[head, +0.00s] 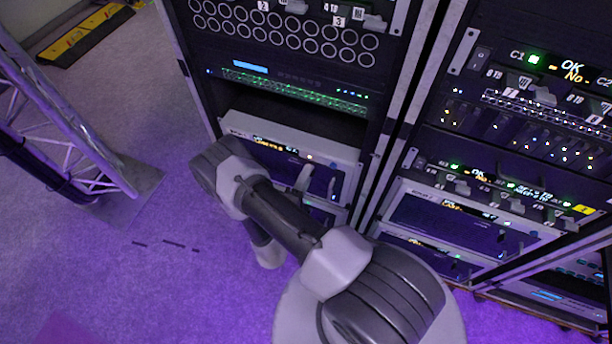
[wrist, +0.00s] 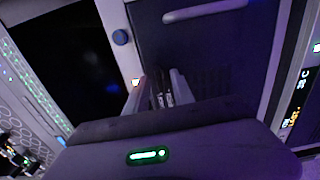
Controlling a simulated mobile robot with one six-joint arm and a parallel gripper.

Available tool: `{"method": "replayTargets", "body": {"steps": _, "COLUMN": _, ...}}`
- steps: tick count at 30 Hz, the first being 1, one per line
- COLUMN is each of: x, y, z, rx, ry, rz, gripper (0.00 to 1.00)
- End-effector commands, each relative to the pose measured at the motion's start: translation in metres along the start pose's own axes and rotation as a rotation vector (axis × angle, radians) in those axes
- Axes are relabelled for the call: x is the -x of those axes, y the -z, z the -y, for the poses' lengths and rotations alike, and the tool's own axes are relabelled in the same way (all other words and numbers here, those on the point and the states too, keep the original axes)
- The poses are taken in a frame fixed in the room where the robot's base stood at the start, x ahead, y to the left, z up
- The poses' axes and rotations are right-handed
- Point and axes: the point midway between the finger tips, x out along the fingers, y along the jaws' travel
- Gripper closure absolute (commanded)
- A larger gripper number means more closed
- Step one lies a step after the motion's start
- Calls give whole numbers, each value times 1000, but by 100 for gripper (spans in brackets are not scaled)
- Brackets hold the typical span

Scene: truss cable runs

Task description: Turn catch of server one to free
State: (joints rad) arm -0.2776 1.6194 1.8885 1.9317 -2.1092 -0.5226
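A server (head: 341,158) with a pale top and dark front sits low in the left rack; I cannot read a number on it, so I cannot tell whether it is server one. Its front has a pale handle (head: 303,178), which also shows in the wrist view (wrist: 205,10). A round blue knob (wrist: 121,37) sits on the pale edge, with a small lit light (wrist: 135,82) near it. I cannot tell which part is the catch. My gripper (wrist: 158,88) faces this front, fingers apart; small pale details show between them, perhaps touching nothing. In the head view my arm hides the gripper.
A green-lit panel (head: 295,90) and a dark empty slot lie above the server. The right rack (head: 520,120) stands close beside it. A metal truss (head: 70,140) on a base plate stands at left. The purple floor between truss and rack is mostly clear.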

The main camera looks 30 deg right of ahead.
Motion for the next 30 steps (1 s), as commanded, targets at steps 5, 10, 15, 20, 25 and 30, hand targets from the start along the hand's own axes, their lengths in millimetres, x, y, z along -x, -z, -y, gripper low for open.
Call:
{"method": "replayTargets", "body": {"steps": 5, "x": 9, "y": 1, "z": -1, "rx": 1, "ry": 1, "rz": -4, "gripper": 71}}
{"method": "replayTargets", "body": {"steps": 10, "x": 53, "y": 2, "z": -4, "rx": 2, "ry": 1, "rz": -11, "gripper": 71}}
{"method": "replayTargets", "body": {"steps": 15, "x": 111, "y": 2, "z": -4, "rx": 0, "ry": 0, "rz": -11, "gripper": 71}}
{"method": "replayTargets", "body": {"steps": 20, "x": 152, "y": 1, "z": -2, "rx": -1, "ry": 0, "rz": -7, "gripper": 71}}
{"method": "replayTargets", "body": {"steps": 25, "x": 172, "y": 0, "z": 0, "rx": -1, "ry": 0, "rz": -2, "gripper": 71}}
{"method": "replayTargets", "body": {"steps": 30, "x": 175, "y": 0, "z": 0, "rx": 0, "ry": 0, "rz": 1, "gripper": 71}}
